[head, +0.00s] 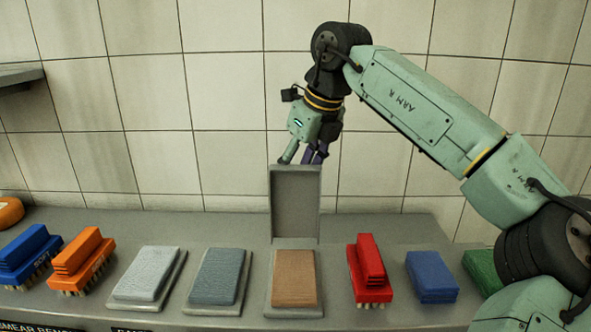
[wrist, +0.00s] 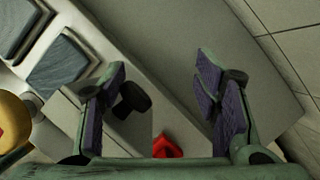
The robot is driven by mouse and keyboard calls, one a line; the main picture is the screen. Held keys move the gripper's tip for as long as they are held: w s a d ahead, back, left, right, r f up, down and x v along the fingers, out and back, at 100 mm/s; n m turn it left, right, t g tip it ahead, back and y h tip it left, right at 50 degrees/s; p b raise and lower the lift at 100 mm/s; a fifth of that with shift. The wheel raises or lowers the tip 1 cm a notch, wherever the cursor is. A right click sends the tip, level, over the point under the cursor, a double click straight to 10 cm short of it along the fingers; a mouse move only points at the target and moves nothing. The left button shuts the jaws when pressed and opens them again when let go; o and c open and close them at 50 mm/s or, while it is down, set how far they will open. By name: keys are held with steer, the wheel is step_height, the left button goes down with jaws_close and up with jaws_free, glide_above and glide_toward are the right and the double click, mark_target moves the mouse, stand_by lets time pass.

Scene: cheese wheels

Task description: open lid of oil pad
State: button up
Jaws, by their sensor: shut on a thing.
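The oil pad appears to be the brown pad (head: 295,277) on a grey base in the middle of the bench. Its grey lid (head: 295,202) stands upright behind it, with the hollow inner face toward the head camera. My gripper (head: 304,157) is at the top edge of the lid, pointing down, and is shut on the lid. In the wrist view, the purple-padded fingers of my gripper (wrist: 162,85) are spaced apart, across the lid's width. The exact contact between fingers and lid is hard to make out.
On the bench (head: 400,228), a slate pad (head: 218,276) and a light grey pad (head: 148,272) lie to the left, with orange (head: 82,258) and blue (head: 30,254) brushes beyond. A red brush (head: 369,268) and a blue block (head: 431,276) lie to the right. A tiled wall (head: 230,110) stands behind.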

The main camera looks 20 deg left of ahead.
steer(key=v, duration=1.1)
